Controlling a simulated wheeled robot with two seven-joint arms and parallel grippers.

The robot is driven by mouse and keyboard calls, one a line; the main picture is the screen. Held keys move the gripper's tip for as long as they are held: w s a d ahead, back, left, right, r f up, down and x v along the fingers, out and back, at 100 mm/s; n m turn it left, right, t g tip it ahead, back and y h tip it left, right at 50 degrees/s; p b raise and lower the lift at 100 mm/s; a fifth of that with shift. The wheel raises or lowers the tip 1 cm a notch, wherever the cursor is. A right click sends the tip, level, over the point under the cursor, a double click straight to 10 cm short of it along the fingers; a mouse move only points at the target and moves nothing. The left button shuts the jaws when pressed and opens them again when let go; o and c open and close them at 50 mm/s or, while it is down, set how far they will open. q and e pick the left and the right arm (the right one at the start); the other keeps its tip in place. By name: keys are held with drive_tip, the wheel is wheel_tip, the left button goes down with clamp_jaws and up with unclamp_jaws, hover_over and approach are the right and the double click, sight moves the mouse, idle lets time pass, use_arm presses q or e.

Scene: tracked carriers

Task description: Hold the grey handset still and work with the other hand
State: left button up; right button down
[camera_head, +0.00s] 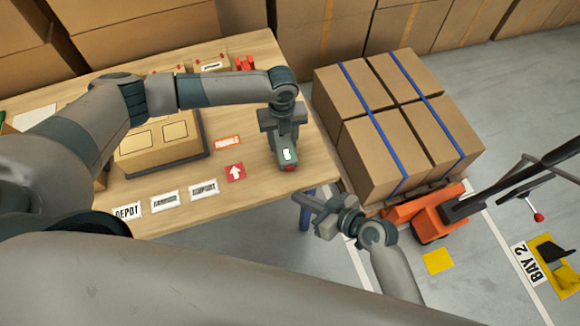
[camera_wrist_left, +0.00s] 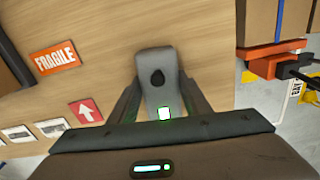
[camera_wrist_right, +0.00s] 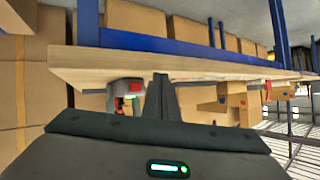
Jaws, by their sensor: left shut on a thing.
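The grey handset (camera_head: 287,156) is at the right end of the wooden table, with a small lit screen and a red part at its near end. In the left wrist view the handset (camera_wrist_left: 157,72) shows a dark round button and lies between the fingers. My left gripper (camera_head: 284,135) is shut on the handset. My right gripper (camera_head: 311,204) is just off the table's near right corner, apart from the handset, its fingers together and empty. In the right wrist view the handset's red part (camera_wrist_right: 135,87) shows beside the right fingers (camera_wrist_right: 160,80).
The table (camera_head: 260,200) holds a cardboard tray (camera_head: 160,145), a FRAGILE label (camera_head: 228,141), a red arrow label (camera_head: 235,172) and several white labels. Strapped cartons (camera_head: 400,130) stand right of the table on an orange pallet truck (camera_head: 425,215). Floor between is clear.

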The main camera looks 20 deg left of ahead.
sight(297, 187)
drive_tip(key=shift+w+a, duration=0.45)
drive_tip(key=shift+w, duration=0.35)
drive_tip(key=shift+w+a, duration=0.4)
drive_tip(key=shift+w, duration=0.35)
drive_tip(key=shift+w+a, duration=0.45)
drive_tip(key=shift+w, duration=0.35)
drive_tip(key=shift+w, duration=0.15)
drive_tip(key=shift+w+a, duration=0.2)
drive_tip(key=shift+w, duration=0.05)
drive_tip(key=shift+w+a, duration=0.15)
drive_tip(key=shift+w, duration=0.1)
idle(1.0)
drive_tip(key=shift+s, duration=0.1)
drive_tip(key=shift+s+d, duration=0.35)
drive_tip(key=shift+s, duration=0.2)
idle(0.4)
drive_tip(key=s+d, duration=0.3)
drive_tip(key=s, duration=0.2)
drive_tip(key=shift+s, duration=0.15)
